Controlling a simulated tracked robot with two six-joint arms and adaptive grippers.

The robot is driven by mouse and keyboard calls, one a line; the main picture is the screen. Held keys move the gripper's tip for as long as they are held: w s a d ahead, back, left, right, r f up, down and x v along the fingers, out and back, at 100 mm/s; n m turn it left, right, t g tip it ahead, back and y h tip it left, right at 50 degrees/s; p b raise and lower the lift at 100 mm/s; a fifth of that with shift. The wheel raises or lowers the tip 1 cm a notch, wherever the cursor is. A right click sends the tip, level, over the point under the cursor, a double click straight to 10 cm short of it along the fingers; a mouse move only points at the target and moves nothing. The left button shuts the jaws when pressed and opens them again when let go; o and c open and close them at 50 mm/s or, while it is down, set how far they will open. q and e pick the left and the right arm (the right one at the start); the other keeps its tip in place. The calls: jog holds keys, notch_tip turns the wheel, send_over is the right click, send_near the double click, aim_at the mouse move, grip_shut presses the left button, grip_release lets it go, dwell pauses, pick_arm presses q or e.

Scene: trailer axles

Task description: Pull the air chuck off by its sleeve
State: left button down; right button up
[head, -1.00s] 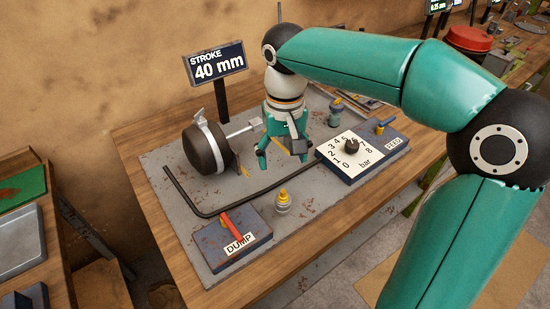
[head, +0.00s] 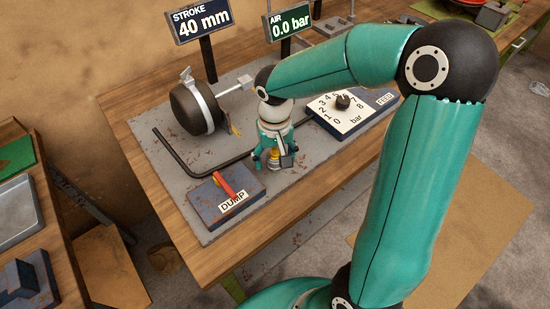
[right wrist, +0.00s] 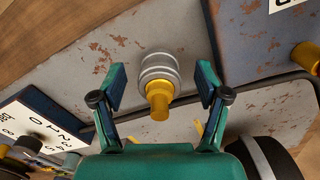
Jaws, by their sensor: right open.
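A small grey ringed fitting with a yellow tip, which looks like the air chuck, stands on the grey plate in the right wrist view (right wrist: 158,72). In the head view my right gripper largely hides it. My right gripper (head: 273,163) points down over it. In the right wrist view the right gripper (right wrist: 161,80) is open, with one finger on each side of the fitting and gaps between. I cannot tell how far the fingertips are above the plate. My left gripper is not in view.
The dump box (head: 224,200) with a red lever lies left of the gripper. The dial box (head: 338,117) is to the right. A black bent pipe (head: 188,172) runs behind. A dark drum (head: 192,109) stands at the back left. The signs read 40 mm (head: 199,20) and 0.0 bar (head: 287,22).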

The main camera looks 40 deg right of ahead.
jog(key=shift+f, duration=0.55)
grip_shut()
dwell(0.4)
jog(key=shift+r, duration=0.45)
jog(key=shift+r+p, duration=2)
jog(key=shift+r, duration=0.4)
